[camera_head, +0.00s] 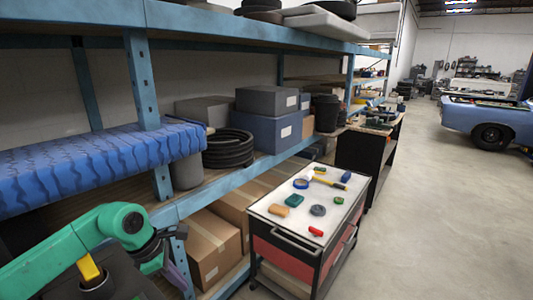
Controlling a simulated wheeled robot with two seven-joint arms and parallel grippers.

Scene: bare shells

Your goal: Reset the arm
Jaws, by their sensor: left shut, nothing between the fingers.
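My left arm (62,262), green, comes in from the lower left and bends at a rounded green joint. My left gripper (174,256) hangs at its end, dark with a purple part, in front of the lower shelf and left of the cardboard boxes. It is shut and holds nothing. My right gripper is not in view.
A blue shelf rack (140,62) runs along the left, with cardboard boxes (212,248) low down and a coiled black hose (228,150) above. A tool cart (272,206) with several small items stands right of it. The floor (440,220) at right is clear.

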